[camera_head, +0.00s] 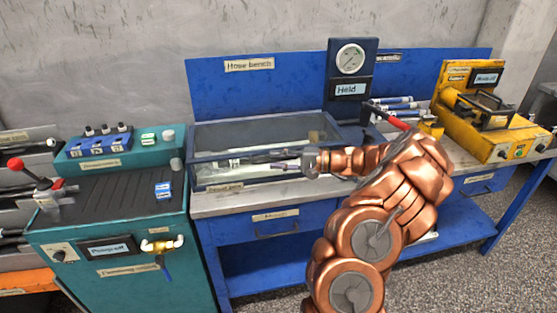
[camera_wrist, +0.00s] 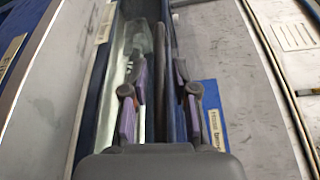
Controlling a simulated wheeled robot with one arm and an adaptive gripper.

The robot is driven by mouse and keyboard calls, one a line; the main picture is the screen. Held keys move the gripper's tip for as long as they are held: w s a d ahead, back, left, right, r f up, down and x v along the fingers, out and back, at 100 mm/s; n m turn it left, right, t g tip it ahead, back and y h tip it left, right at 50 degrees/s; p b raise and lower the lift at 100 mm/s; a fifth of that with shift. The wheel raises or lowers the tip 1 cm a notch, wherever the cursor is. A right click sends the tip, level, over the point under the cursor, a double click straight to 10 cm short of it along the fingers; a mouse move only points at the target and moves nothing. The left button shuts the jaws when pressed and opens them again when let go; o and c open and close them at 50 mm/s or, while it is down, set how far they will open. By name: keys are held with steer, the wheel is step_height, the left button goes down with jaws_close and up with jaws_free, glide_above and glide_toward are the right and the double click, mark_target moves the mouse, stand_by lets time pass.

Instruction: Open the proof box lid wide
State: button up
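The proof box (camera_head: 197,179) is a dark blue box with clear panels on the left part of the hose bench. My gripper (camera_head: 247,160) reaches in from the right along the box's front upper edge. In the wrist view my gripper (camera_wrist: 160,95) has its two purple-padded fingers apart. A narrow dark bar (camera_wrist: 162,75) runs between them, with gaps visible beside it. I cannot tell whether a finger touches it. The box's pale interior shows left of the bar.
A pressure gauge (camera_head: 351,58) stands behind the box, above a "Held" display (camera_head: 347,89). A red-handled lever (camera_head: 390,117) is right of the box. A teal pump unit (camera_head: 118,205) stands left and a yellow machine (camera_head: 490,130) right. My arm covers the bench's middle.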

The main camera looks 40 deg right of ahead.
jaws_close()
stand_by(0.4)
